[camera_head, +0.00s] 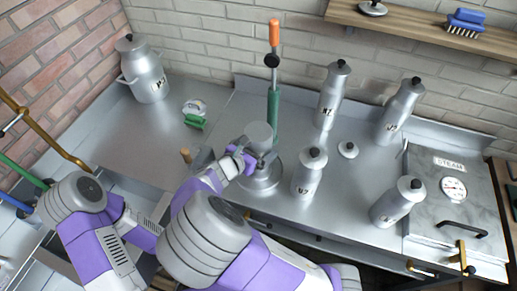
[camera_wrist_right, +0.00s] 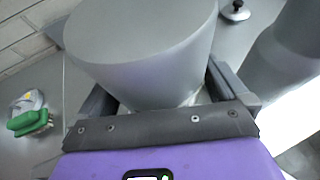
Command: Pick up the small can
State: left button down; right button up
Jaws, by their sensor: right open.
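A plain grey can-like cylinder (camera_head: 259,134) with a flat top rises over a wide round metal base (camera_head: 262,180) on the steel counter. My right gripper (camera_head: 245,158) is at its near side. In the right wrist view the cylinder (camera_wrist_right: 140,45) fills the middle, and the open jaws (camera_wrist_right: 165,92) lie on both sides of it; its lower part is hidden. A slim labelled can (camera_head: 308,175) with a dark knob stands just right of the base. My left gripper is out of view.
A green-handled pump with an orange grip (camera_head: 274,95) stands behind the cylinder. A two-handled can (camera_head: 148,78), a green brush (camera_head: 195,121), a small lid (camera_head: 348,149) and a steam gauge panel (camera_head: 454,188) are around. The left counter is mostly clear.

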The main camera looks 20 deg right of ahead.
jog(key=c, duration=0.9)
